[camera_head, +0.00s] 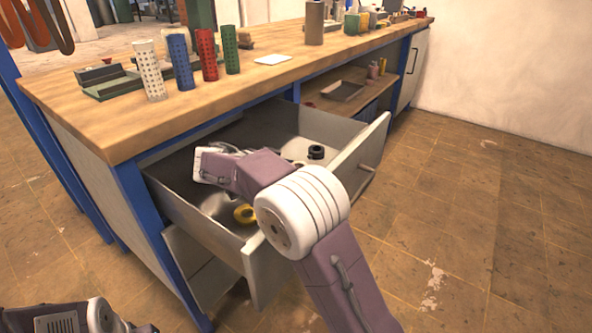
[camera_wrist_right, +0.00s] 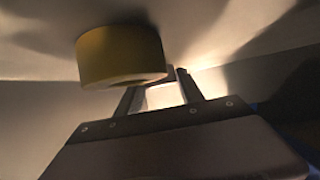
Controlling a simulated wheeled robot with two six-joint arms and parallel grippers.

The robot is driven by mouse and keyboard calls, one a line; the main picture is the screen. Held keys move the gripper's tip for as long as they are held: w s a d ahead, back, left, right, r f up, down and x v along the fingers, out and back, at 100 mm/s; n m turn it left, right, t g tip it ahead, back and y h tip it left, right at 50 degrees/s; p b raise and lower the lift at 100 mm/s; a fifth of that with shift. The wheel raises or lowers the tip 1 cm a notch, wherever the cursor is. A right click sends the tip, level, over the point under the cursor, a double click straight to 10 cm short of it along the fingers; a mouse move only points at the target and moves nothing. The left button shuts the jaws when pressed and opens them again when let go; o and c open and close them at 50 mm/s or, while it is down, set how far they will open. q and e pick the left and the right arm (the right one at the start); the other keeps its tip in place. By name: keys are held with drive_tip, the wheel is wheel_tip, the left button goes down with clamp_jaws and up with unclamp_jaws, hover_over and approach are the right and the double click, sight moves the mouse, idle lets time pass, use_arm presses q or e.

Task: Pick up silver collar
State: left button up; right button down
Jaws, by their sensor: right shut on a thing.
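My right arm (camera_head: 300,205) reaches into the open drawer (camera_head: 262,277); its fingers are hidden in the head view. In the right wrist view, my right gripper (camera_wrist_right: 158,80) is shut on a pale, brightly lit thing (camera_wrist_right: 165,97) between its two dark fingers, which I take to be the silver collar; its shape is mostly hidden. A yellow collar (camera_wrist_right: 120,54) is close by, up and to the left of the fingers. In the head view, the yellow collar (camera_head: 244,214) lies in the drawer's near part. My left arm (camera_head: 75,318) shows at bottom left; its fingers are out of sight.
A black ring (camera_head: 316,152) and pale round parts lie toward the drawer's right end. The wooden worktop (camera_head: 130,130) above carries white, blue, red and green perforated cylinders and a brown cylinder (camera_head: 315,22). The drawer walls surround my right gripper. The tiled floor (camera_head: 470,230) is clear at right.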

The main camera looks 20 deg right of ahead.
wheel_tip(320, 180, up, 9)
drive_tip(key=p, duration=0.4)
drive_tip(key=shift+f, duration=0.2)
drive_tip(key=shift+r+p, duration=0.4)
drive_tip(key=shift+r, duration=0.1)
idle(0.3)
